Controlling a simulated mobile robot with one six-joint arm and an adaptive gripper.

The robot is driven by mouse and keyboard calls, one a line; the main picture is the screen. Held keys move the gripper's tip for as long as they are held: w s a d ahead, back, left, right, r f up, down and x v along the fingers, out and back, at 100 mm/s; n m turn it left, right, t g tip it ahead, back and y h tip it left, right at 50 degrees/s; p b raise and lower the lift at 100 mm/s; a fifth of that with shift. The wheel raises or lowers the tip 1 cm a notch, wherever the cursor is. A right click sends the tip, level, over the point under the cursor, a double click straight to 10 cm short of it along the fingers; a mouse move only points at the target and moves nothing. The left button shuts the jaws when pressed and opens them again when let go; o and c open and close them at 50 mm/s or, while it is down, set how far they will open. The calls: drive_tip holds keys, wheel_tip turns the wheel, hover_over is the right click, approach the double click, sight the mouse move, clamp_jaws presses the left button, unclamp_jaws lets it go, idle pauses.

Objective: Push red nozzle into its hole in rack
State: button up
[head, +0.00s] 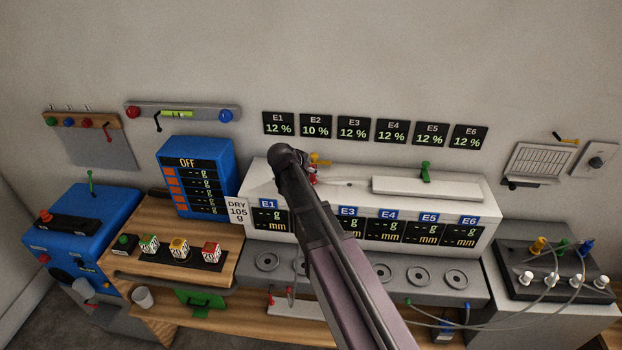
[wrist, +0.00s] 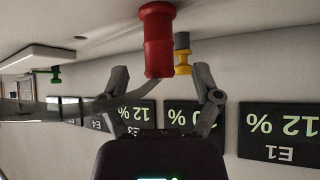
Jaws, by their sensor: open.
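The red nozzle (wrist: 158,45) stands at the top of the wrist view, its base at the pale top of the white rack. That view is upside down. How deep the nozzle sits in its hole cannot be seen. My gripper (wrist: 161,80) is open, with one finger on each side of the nozzle's end in the picture. I see no clear contact with it. In the head view my dark arm reaches over the white rack (head: 260,180), and only a bit of the red nozzle (head: 312,179) shows beside the arm's end.
A yellow nozzle (wrist: 183,57) with a grey part stands close beside the red one. A small dark hole (head: 348,184) shows in the rack top. A white slab (head: 415,188) with a green nozzle (head: 426,170) lies to the right. Wall displays (head: 352,128) hang behind.

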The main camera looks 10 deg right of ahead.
drive_tip(key=shift+b+x, duration=0.85)
drive_tip(key=shift+x, duration=0.75)
clamp_jaws()
